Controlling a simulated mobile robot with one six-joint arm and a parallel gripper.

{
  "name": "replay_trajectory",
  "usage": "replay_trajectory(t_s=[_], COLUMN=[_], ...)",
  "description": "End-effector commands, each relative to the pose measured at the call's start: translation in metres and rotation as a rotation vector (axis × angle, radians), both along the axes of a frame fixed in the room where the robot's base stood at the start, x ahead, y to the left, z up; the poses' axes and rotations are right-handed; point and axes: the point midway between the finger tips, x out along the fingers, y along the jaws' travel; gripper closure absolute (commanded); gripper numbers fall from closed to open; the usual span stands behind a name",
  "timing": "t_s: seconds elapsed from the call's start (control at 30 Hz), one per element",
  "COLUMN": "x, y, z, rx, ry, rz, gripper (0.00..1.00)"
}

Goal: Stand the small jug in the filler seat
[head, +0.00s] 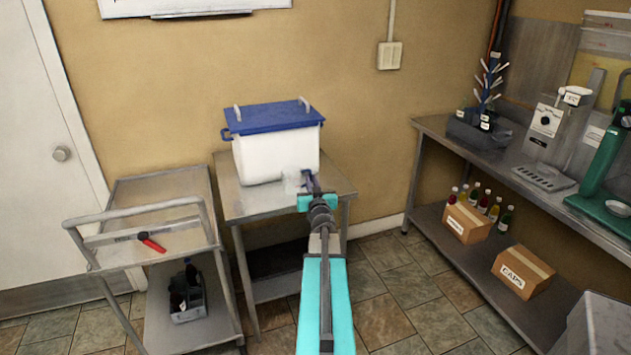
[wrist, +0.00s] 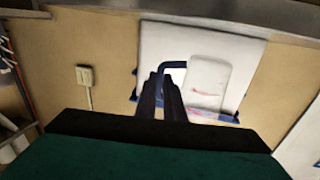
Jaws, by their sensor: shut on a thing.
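The small jug (head: 293,182) is pale and translucent, held in front of the lower right of the white bucket. In the wrist view the jug (wrist: 208,82) shows faint red marks and a dark blue handle (wrist: 170,66). My gripper (head: 308,182) is shut on that handle; its dark fingers (wrist: 166,100) also show in the wrist view. A grey machine (head: 544,130) with a knob and slotted tray (head: 543,178) stands on the right bench; it may be the filler. I cannot make out a jug in it.
The white bucket (head: 275,155) with a blue lid (head: 272,117) stands on a steel table (head: 243,199). A green machine (head: 605,155) and a bottle rack (head: 478,130) share the right bench. A cart (head: 160,190) stands left. Tiled floor lies between table and bench.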

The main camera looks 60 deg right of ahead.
Motion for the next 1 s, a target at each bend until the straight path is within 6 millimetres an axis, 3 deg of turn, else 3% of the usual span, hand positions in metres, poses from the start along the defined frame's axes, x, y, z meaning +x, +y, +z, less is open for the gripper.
replay_trajectory(t_s=[0.1,0.4,1.0], x=[-0.005,-0.011,-0.013], y=[0.019,0.048,0.06], z=[0.001,0.004,0.005], rx=[0.0,0.0,0.001], ry=[0.0,0.0,0.001], rz=[0.001,0.001,0.0], gripper=[1.0,1.0,1.0])
